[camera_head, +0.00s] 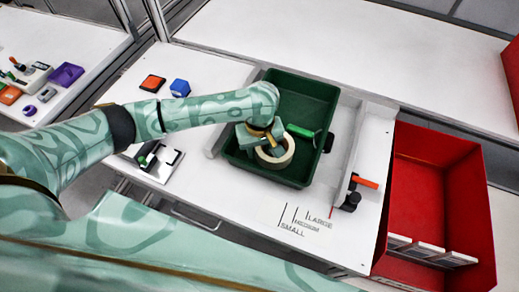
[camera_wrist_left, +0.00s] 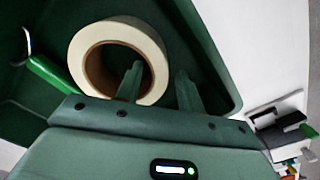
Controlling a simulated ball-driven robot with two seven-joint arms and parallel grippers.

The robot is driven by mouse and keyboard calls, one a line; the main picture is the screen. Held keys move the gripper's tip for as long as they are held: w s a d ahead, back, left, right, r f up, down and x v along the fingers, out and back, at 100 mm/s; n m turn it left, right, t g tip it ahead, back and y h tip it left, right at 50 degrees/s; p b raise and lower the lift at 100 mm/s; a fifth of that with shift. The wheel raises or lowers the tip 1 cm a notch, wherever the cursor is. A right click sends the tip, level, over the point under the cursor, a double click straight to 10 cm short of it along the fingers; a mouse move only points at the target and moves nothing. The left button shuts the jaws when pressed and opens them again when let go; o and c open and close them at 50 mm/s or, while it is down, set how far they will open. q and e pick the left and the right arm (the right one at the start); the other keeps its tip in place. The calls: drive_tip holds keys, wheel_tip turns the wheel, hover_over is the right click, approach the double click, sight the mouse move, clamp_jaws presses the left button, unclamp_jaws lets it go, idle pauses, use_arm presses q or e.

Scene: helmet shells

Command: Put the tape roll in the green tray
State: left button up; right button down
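The tape roll (camera_head: 280,162), a cream ring with a brown core, is inside the green tray (camera_head: 311,98), near its front left. It also shows in the left wrist view (camera_wrist_left: 112,28), within the tray walls (camera_wrist_left: 225,82). My left gripper (camera_head: 267,143) is low over the tray at the roll. In the left wrist view, its fingers (camera_wrist_left: 159,86) stand apart, one over the roll's hole and one outside the ring, with small gaps beside the ring wall. Whether the roll lies flat on the tray floor is hard to tell. My right gripper is out of view.
A green-handled tool (camera_head: 300,130) is also in the tray. A red bin (camera_head: 428,190) stands to the right. The table in front, near the size markings (camera_head: 305,222), is clear.

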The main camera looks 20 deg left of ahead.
use_arm(q)
wheel_tip(320, 180, up, 11)
drive_tip(key=p, duration=0.5)
drive_tip(key=shift+f, duration=0.2)
drive_tip(key=shift+s, duration=0.1)
